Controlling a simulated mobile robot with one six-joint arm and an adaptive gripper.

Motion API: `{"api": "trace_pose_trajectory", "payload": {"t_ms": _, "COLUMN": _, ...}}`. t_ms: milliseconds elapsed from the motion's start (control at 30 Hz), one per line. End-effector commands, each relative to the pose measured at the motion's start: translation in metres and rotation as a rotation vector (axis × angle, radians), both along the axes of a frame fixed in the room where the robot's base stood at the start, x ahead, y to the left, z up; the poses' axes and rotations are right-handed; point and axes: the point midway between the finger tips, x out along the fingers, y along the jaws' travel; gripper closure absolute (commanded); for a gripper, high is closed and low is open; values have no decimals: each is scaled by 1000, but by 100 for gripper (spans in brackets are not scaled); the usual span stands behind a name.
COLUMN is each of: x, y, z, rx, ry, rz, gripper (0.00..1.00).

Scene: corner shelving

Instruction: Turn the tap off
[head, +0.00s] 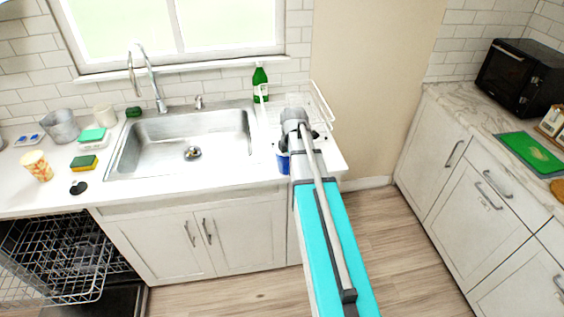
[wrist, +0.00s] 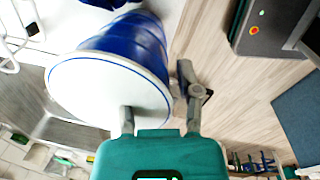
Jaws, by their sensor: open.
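The tap (head: 150,78) is a tall curved chrome spout standing behind the left part of the steel sink (head: 236,150). A short chrome fitting (head: 199,102) stands to its right; I cannot tell whether it is the handle. No clear water stream shows. My arm's end is over the counter right of the sink, apart from the tap; its fingers are hard to make out in the head view. In the wrist view my gripper (wrist: 158,96) is open, with a blue cup (wrist: 135,38) with a pale round face close by its fingers. The tap is not recognisable there.
The blue cup also shows in the head view (head: 283,163), partly behind my arm. A green bottle (head: 260,84) and a wire rack (head: 318,105) stand right of the sink. The dishwasher (head: 65,262) is open at lower left. Floor is clear on the right.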

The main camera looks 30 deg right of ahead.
Motion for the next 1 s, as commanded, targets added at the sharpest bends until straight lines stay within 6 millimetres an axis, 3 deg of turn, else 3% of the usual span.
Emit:
{"api": "trace_pose_trajectory", "payload": {"t_ms": 367, "x": 0, "y": 0, "z": 0, "rx": 0, "ry": 0, "rz": 0, "gripper": 56}}
{"api": "trace_pose_trajectory", "payload": {"t_ms": 633, "x": 0, "y": 0, "z": 0, "rx": 0, "ry": 0, "rz": 0, "gripper": 100}}
{"api": "trace_pose_trajectory", "payload": {"t_ms": 1000, "x": 0, "y": 1, "z": 0, "rx": 0, "ry": 0, "rz": 1, "gripper": 100}}
